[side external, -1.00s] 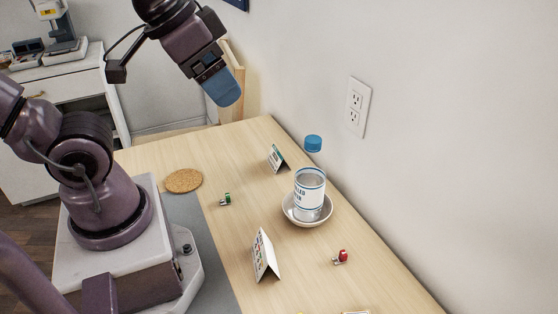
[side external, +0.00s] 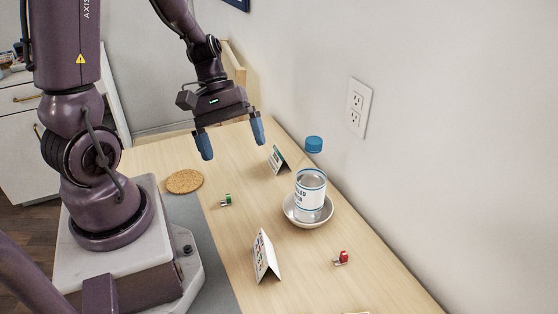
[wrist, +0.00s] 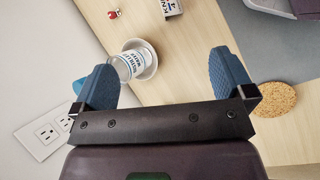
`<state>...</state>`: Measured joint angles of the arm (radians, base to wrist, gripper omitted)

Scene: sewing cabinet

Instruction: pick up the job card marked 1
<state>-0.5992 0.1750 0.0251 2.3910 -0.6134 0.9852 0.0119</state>
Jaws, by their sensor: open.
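Two white tent-folded cards stand on the table in the side view: a far one with a green band (side external: 277,158) and a near one with coloured marks (side external: 265,257). Neither shows a number I can read there. In the wrist view, part of a white card (wrist: 171,8) at the top edge carries what looks like a 4. I cannot tell which card is marked 1. My gripper (side external: 231,143) is open and empty, its blue fingers pointing down above the far end of the table, left of the far card and apart from it.
A clear bottle with a blue cap (side external: 311,190) stands in a white dish (side external: 303,219) near the wall, close to the far card. A green part (side external: 226,200), a red part (side external: 342,258) and a cork mat (side external: 184,181) lie on the table. The wall (side external: 460,160) bounds the right.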

